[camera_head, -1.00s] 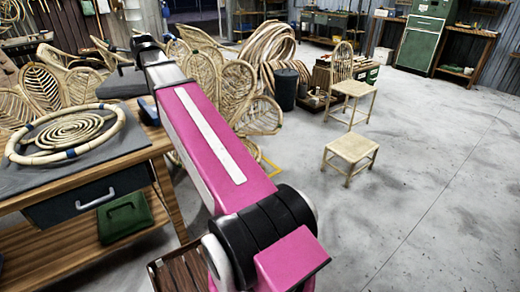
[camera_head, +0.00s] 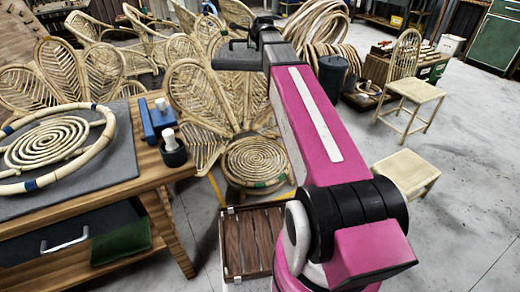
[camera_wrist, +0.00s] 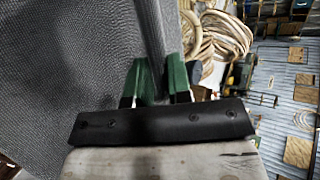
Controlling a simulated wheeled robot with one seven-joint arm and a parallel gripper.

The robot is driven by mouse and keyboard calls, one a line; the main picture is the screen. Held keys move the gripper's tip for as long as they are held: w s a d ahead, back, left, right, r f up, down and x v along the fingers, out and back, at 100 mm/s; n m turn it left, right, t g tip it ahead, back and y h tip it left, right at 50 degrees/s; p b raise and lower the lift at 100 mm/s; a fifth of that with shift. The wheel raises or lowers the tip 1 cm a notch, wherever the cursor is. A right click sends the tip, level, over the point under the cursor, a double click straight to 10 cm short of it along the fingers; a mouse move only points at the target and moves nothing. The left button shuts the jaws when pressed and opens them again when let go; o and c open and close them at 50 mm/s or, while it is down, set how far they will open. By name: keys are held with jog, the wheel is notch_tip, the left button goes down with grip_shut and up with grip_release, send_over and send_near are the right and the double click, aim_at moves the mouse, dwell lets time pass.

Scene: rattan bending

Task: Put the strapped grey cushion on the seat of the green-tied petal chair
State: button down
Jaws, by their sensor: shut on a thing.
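The grey cushion (camera_head: 238,55) hangs from my gripper at the far end of my arm in the head view. In the wrist view the cushion's woven grey face (camera_wrist: 70,75) fills the left side, and its strap runs up between the green fingers of my gripper (camera_wrist: 163,76), which is shut on it. The green-tied petal chair (camera_head: 200,95) stands below and beyond the table corner. Its round coiled seat (camera_head: 257,160) has green ties at the rim and looks bare. The cushion appears above and behind this seat, apart from it; its exact height is unclear.
The workbench (camera_head: 155,175) at left holds a coiled rattan ring (camera_head: 55,150), a blue clamp (camera_head: 150,118) and a dark pot (camera_head: 172,150). A wooden slatted crate (camera_head: 240,240) sits before the chair. A low stool (camera_head: 405,170) and another chair (camera_head: 415,88) stand right. Open floor lies farther right.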

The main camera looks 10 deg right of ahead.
jog(key=shift+n+y, duration=0.7)
jog(key=w+f, duration=0.1)
jog(key=f, duration=0.2)
jog(key=w+a+f, duration=0.1)
jog(key=w+f, duration=0.1)
jog(key=f, duration=0.1)
jog(key=w+a+f, duration=0.1)
jog(key=f, duration=0.2)
jog(key=shift+w+a+f, duration=0.1)
jog(key=shift+w+f, duration=0.2)
jog(key=s+a+f, duration=0.1)
jog(key=a+f, duration=0.2)
jog(key=f, duration=4.4)
jog(key=shift+s+d+f, duration=0.1)
jog(key=shift+d+f, duration=5.55)
jog(key=c, duration=1)
grip_release()
jog(key=shift+c, duration=0.2)
jog(key=shift+s+r, duration=0.1)
